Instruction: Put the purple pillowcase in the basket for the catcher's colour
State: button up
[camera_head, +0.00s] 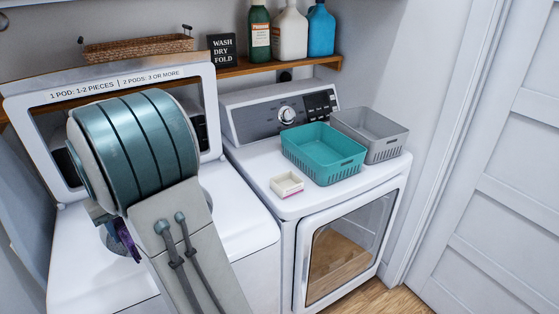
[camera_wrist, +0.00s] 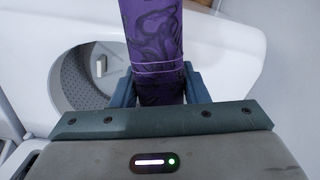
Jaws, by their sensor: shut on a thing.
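In the wrist view my gripper (camera_wrist: 158,92) is shut on the purple pillowcase (camera_wrist: 152,40), which has a dark pattern and stands up between the two fingers. In the head view a bit of the purple pillowcase (camera_head: 127,241) shows beside my arm, over the open washer (camera_head: 240,215); my arm hides the rest. The washer drum (camera_wrist: 75,85) shows in the wrist view with a small pale piece (camera_wrist: 101,66) in it; I cannot tell what this is. A teal basket (camera_head: 322,170) and a grey basket (camera_head: 384,148) stand side by side on the dryer (camera_head: 245,160). Both look empty.
A small white box with a pinkish base (camera_head: 287,184) sits on the dryer in front of the teal basket. The washer lid (camera_head: 110,85) is raised. Behind, a shelf (camera_head: 245,68) holds a wicker basket (camera_head: 137,50), a black sign (camera_head: 222,50) and several bottles. A door stands at right.

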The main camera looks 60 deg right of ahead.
aim_at(320, 161)
jog(key=u, duration=1.3)
jog(key=k, duration=2.4)
jog(key=z, duration=1.85)
jog(key=i, duration=1.5)
jog(key=u, duration=0.05)
